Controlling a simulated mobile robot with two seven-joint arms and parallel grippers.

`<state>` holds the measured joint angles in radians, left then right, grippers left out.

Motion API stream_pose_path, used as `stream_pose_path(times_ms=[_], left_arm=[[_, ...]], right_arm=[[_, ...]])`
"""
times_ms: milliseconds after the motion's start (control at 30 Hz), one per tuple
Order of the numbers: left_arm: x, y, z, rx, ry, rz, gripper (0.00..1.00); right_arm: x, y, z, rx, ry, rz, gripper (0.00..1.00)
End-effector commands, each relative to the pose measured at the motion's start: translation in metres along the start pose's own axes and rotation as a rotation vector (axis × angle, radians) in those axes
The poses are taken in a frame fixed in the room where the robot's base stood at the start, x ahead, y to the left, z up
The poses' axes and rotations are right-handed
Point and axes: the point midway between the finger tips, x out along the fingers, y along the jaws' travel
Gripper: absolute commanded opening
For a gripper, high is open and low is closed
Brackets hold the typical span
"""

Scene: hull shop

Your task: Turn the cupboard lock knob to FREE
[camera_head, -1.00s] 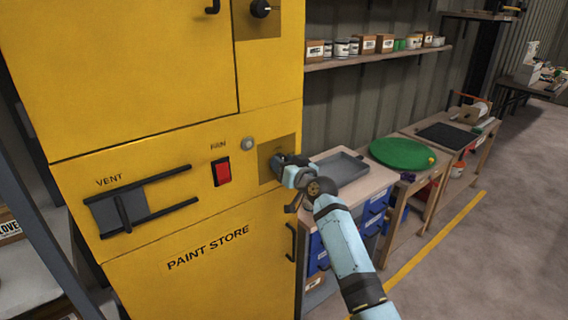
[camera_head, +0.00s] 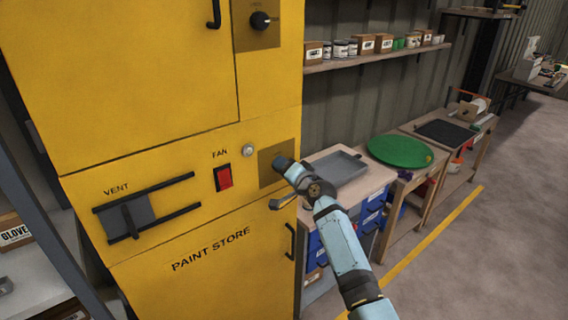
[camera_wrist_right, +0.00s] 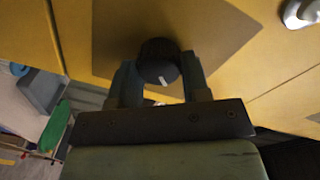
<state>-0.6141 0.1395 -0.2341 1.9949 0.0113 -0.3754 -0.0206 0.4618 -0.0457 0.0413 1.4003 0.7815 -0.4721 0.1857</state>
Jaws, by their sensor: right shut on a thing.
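The yellow cupboard (camera_head: 120,80) fills the left of the head view. My right gripper (camera_head: 281,163) is at a brown plate (camera_head: 266,178) on its lower panel and hides the knob there. In the right wrist view, a black round knob (camera_wrist_right: 156,58) with a white pointer mark sits between the fingers of my right gripper (camera_wrist_right: 160,76), which is shut on it. The pointer aims toward the gripper's palm. No lettering around this knob is readable. A second black knob (camera_head: 260,20) with a white mark is higher on the cupboard. My left gripper is out of view.
A red FAN switch (camera_head: 224,177), a round grey fitting (camera_head: 248,151) and a VENT slider (camera_head: 125,216) are left of my gripper. A bench with a grey tray (camera_head: 338,167) stands close on the right. Open floor lies farther right.

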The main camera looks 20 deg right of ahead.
Motion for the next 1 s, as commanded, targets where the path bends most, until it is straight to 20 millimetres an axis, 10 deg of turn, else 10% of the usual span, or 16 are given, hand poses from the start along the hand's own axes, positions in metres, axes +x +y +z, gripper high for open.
stream_pose_path(times_ms=[1000], left_arm=[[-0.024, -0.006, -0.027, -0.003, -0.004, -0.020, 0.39]], right_arm=[[0.000, 0.002, 0.000, 0.759, -0.039, 0.008, 0.19]])
